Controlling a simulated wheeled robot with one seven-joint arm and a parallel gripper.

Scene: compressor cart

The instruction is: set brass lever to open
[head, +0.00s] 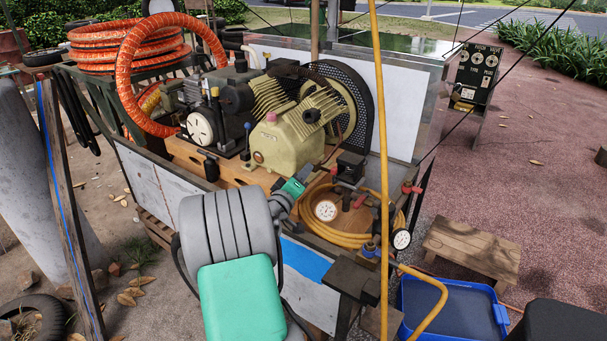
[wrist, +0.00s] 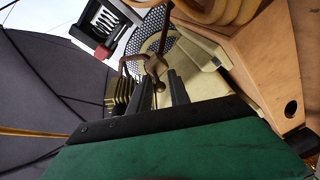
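In the wrist view a brass fitting (wrist: 156,65) with a thin bent arm, which looks like the brass lever, stands just beyond my fingertips. My gripper (wrist: 161,84) has its two dark fingers apart, with a gap between them, and nothing shows clamped in it. The brass fitting lines up with that gap; I cannot tell whether a finger touches it. In the head view my gripper (head: 313,179) is beside the cream compressor (head: 288,140), over the cart's front edge. The lever cannot be made out there, and the fingertips are small and partly hidden.
A round gauge (head: 326,210) and a coiled yellow hose (head: 345,240) lie right of my gripper. A second gauge (head: 401,239) and a red handle (head: 412,189) are farther right. A yellow upright hose (head: 381,130) crosses the view. A blue tray (head: 497,313) is on the ground.

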